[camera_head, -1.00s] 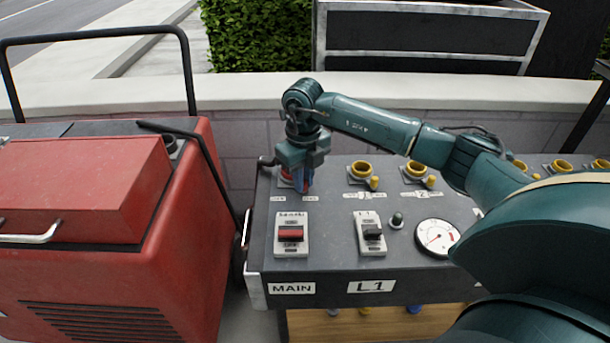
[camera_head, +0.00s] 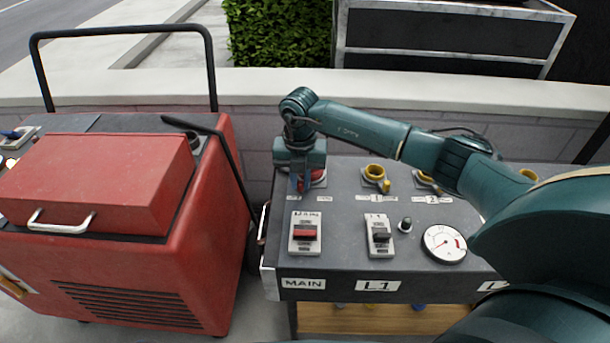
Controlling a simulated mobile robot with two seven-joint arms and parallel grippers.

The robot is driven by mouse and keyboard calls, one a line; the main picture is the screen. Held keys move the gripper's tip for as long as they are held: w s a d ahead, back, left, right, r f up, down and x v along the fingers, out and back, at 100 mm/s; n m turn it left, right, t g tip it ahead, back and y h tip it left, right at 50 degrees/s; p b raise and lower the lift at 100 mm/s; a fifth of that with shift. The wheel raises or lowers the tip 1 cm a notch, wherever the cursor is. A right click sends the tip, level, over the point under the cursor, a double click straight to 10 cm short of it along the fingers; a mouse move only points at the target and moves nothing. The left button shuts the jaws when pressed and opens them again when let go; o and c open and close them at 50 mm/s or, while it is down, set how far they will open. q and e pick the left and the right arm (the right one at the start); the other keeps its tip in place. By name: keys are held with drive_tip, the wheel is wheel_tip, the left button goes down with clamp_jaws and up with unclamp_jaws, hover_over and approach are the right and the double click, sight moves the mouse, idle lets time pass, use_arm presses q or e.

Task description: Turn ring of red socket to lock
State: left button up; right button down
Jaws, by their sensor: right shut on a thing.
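The red socket (camera_head: 318,176) sits at the back left corner of the grey panel (camera_head: 345,205), above the MAIN label. Only part of its red ring shows. My right gripper (camera_head: 302,187) reaches down over it from above and hides most of it. Its jaws are shut on the ring of the red socket, with the fingers at the left part of the ring. My left gripper is not in view.
Yellow sockets (camera_head: 375,173) stand to the right along the panel's back. A red switch (camera_head: 305,233), a black switch (camera_head: 380,235), a knob (camera_head: 405,224) and a gauge (camera_head: 444,244) are in front. A red generator-like box (camera_head: 120,270) stands left.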

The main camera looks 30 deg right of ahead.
sight(299, 181)
drive_tip(key=shift+w+a+m, duration=0.15)
drive_tip(key=shift+w+m, duration=0.05)
drive_tip(key=shift+m, duration=0.2)
drive_tip(key=c, duration=1.4)
unclamp_jaws()
drive_tip(key=shift+r, duration=0.1)
wheel_tip(299, 181, up, 13)
drive_tip(key=shift+p, duration=0.9)
